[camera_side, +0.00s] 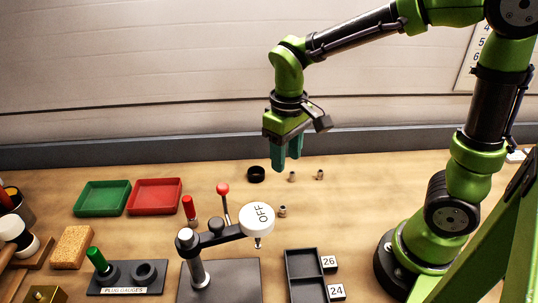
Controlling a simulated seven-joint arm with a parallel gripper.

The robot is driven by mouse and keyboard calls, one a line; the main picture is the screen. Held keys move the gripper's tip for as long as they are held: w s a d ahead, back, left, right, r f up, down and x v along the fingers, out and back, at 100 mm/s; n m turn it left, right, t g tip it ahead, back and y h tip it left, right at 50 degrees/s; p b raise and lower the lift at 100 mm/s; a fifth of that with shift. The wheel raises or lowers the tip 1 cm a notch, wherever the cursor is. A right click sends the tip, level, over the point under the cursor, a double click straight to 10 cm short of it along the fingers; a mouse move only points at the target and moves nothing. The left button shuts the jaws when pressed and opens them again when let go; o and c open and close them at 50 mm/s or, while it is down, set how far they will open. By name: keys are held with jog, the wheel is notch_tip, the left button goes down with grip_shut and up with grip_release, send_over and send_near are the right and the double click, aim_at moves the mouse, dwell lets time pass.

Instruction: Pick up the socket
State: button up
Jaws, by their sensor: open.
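My gripper (287,162) points down above the back middle of the table, open, with nothing visible between its teal fingers. Several small metal cylinders that look like sockets stand on the wood. One socket (292,177) is just below and slightly right of the fingertips, apart from them. A second socket (320,174) stands a little further right.
A black ring (256,174) lies left of the gripper. A black two-compartment tray (288,268) has cards 26 and 24. Green (102,211) and red (154,210) trays lie left.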

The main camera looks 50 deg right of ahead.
send_over(282, 215)
jog(key=f, duration=1)
jog(key=shift+d+f, duration=0.1)
jog(key=shift+d, duration=0.2)
jog(key=shift+w+f, duration=0.15)
jog(key=shift+f, duration=2.45)
grip_shut()
